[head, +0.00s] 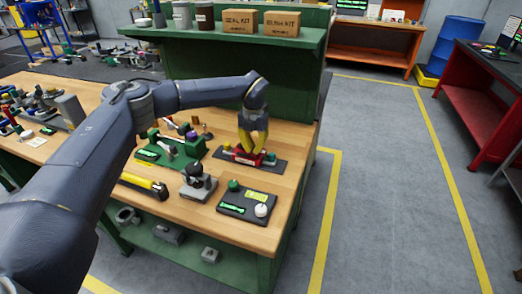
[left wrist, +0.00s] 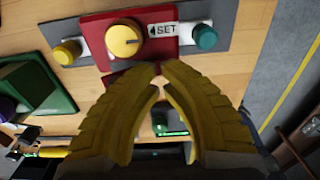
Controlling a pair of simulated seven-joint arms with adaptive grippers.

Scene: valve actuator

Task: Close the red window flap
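The red unit (head: 246,155) sits on a dark plate near the right side of the wooden bench. In the left wrist view its red panel (left wrist: 166,47) carries a round yellow knob (left wrist: 123,40) and a white SET label. A darker red part, possibly the window flap (left wrist: 118,77), shows at its lower edge, partly hidden by my fingers. My left gripper (head: 251,149) points down over the unit. In the left wrist view its yellow fingertips (left wrist: 160,68) are together just below the panel, with nothing visible held between them. I cannot tell whether they touch the flap. My right gripper is out of view.
A yellow button (left wrist: 67,52) and a teal button (left wrist: 205,38) flank the red panel. A green device (head: 176,147) stands left of the unit. A black box (head: 246,204) with a white knob lies in front. A green shelf (head: 225,45) rises behind.

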